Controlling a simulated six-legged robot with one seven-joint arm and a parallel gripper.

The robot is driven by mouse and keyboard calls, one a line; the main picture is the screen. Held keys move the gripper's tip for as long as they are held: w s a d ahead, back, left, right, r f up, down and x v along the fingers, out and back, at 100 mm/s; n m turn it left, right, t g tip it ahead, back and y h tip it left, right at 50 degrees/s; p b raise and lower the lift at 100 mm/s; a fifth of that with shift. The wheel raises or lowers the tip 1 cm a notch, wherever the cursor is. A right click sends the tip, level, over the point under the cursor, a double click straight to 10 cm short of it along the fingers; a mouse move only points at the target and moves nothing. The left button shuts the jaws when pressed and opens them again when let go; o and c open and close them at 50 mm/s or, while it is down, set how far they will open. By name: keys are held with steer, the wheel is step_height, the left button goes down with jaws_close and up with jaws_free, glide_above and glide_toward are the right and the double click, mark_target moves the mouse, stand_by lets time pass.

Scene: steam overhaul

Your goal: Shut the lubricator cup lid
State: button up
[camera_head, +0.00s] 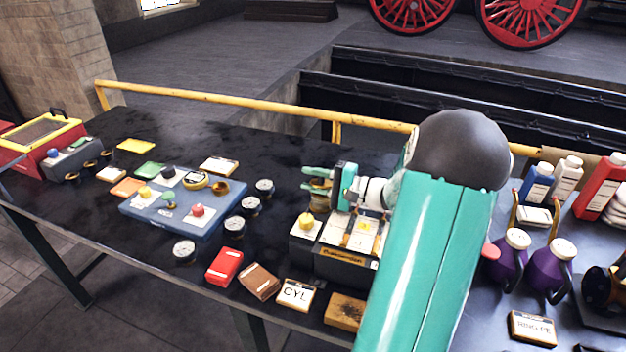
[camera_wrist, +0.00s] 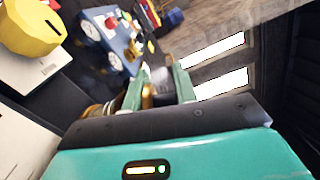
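My gripper (camera_head: 317,179) is above the back left of the dark station (camera_head: 345,262) in the head view. Its two teal fingers are apart. A brass cup (camera_head: 320,199), which looks like the lubricator cup, shows just under the fingers, partly hidden by them. In the wrist view, a brass rounded part (camera_wrist: 98,110) shows left of my gripper (camera_wrist: 160,85). A small brass and grey part (camera_wrist: 150,92) appears between the fingers; I cannot tell whether it is the lid or whether they touch it. The lid's angle is not clear.
A yellow knob (camera_head: 306,220) stands on the station's left part. A blue panel (camera_head: 180,222) with knobs and several round gauges lie to the left. Red (camera_head: 224,266) and brown blocks sit in front. Purple jugs (camera_head: 510,255) and bottles stand at the right. A yellow rail (camera_head: 230,106) runs behind.

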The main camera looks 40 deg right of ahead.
steer(key=o, duration=0.8)
steer(key=shift+f, duration=0.1)
